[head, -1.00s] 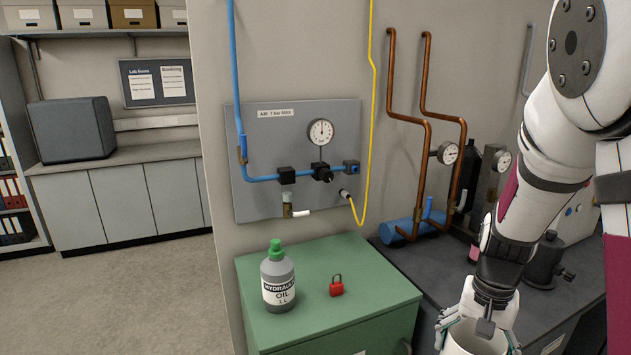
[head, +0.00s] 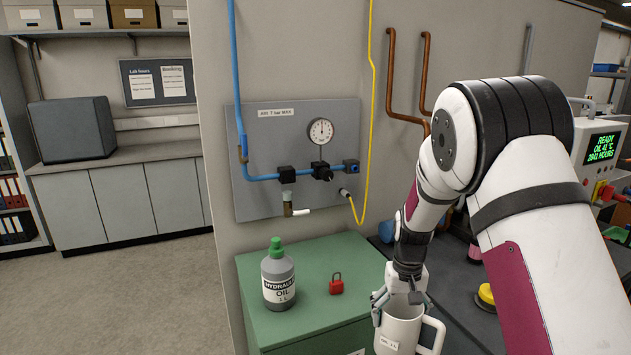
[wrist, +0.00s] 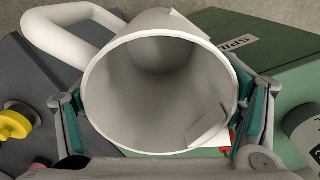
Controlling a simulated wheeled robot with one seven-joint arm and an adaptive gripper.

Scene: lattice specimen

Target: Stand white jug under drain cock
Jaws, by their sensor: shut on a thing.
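The white jug (head: 398,335) is held upright by my gripper (head: 398,298) in the head view, in front of the green cabinet's right side. In the wrist view I look down into the open, empty-looking jug (wrist: 160,85), with a finger on each side of it and its handle at upper left.
A grey hydraulic oil bottle (head: 278,277) and a red padlock (head: 336,284) stand on the cabinet top. The cabinet top under the drain cock looks clear. A yellow hose (head: 366,150) hangs in a loop right of the cock. A dark bench (head: 455,290) lies to the right.

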